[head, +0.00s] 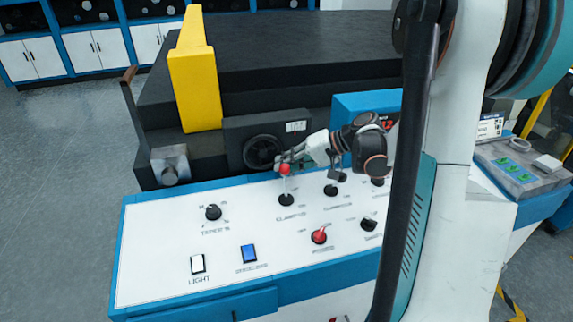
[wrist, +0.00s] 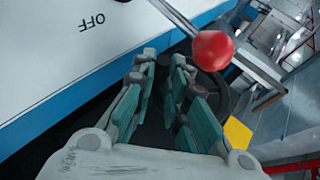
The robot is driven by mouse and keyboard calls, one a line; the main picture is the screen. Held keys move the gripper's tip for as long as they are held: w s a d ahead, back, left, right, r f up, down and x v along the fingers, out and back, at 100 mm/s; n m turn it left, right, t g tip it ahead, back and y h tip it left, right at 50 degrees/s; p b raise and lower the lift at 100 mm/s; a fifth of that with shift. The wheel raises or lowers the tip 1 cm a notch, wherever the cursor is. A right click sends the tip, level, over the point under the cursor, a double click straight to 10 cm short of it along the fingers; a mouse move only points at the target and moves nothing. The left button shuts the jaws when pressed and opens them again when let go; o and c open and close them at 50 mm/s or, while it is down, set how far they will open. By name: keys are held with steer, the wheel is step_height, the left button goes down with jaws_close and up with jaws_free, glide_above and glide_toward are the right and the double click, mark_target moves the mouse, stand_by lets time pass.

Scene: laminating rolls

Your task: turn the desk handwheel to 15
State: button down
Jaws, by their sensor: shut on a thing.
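The desk handwheel (head: 262,151) is a black round wheel on the dark front face of the machine, just behind the white control panel. A small label plate (head: 296,127) sits above its right side; I cannot read it. My gripper (head: 280,162) reaches in from the right and is shut on the handwheel at its lower right rim. In the wrist view, my gripper (wrist: 163,66) has its green-padded fingers in front of the dark handwheel (wrist: 218,104), a narrow gap between them. The exact contact is hidden, and I see no readable setting.
A red-balled lever (head: 285,169) stands right by my gripper; its ball (wrist: 212,50) looms in the wrist view. More levers (head: 331,190), a taper knob (head: 213,212), a red switch (head: 319,236) and a blue button (head: 249,254) are on the panel. A yellow upright (head: 195,85) stands left.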

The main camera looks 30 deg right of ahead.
steer(key=c, duration=1.6)
jaws_free()
steer(key=v, duration=1.2)
